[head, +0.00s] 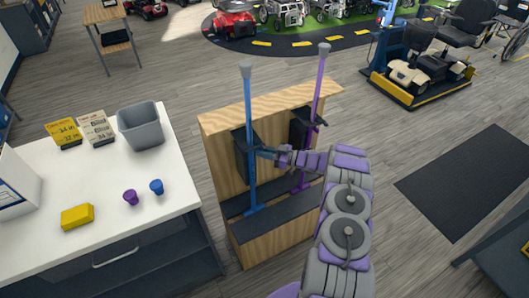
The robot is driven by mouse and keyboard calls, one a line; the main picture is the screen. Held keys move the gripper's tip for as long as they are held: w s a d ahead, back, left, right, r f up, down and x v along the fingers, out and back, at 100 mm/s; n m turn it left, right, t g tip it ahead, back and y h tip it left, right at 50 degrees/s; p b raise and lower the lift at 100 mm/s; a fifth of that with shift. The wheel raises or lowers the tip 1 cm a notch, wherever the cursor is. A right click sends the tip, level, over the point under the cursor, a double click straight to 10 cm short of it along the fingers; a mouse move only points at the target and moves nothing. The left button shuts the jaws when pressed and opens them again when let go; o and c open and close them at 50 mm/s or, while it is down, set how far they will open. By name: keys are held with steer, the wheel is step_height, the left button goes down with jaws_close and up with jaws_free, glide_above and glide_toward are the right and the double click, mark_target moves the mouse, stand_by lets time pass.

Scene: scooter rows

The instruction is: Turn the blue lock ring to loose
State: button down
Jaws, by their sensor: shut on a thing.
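A blue pole (248,110) with a grey cap stands upright in a wooden rack (222,165). My arm reaches in from the lower right, and my gripper (274,155) is beside this pole at about mid-height. It is shut on the blue lock ring (259,151), at the pole's right side. The fingertips are small and partly merge with the dark parts there, so the ring's turn position cannot be read. A purple pole (319,85) stands to the right in the same rack, its lower part partly behind my arm.
A white table (100,210) at the left holds a grey bin (140,127), a purple cup (130,197), a blue cup (156,187) and a yellow block (77,217). A dark mat (470,180) lies on the open floor to the right.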

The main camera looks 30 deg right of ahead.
steer(key=shift+f, duration=0.1)
steer(key=shift+w+d+n+g+y+b, duration=0.15)
steer(key=shift+n+g+y, duration=0.2)
steer(key=shift+g+y, duration=0.1)
steer(key=shift+w+d+n+g+y+b, duration=0.1)
steer(key=shift+d+n+g+y+b, duration=0.05)
steer(key=shift+n+g+y, duration=0.25)
steer(key=c, duration=1.1)
jaws_free()
steer(key=shift+d, duration=0.1)
steer(key=p+v, duration=0.1)
steer(key=v, duration=1.6)
steer(key=shift+s+d, duration=0.1)
steer(key=shift+d, duration=0.05)
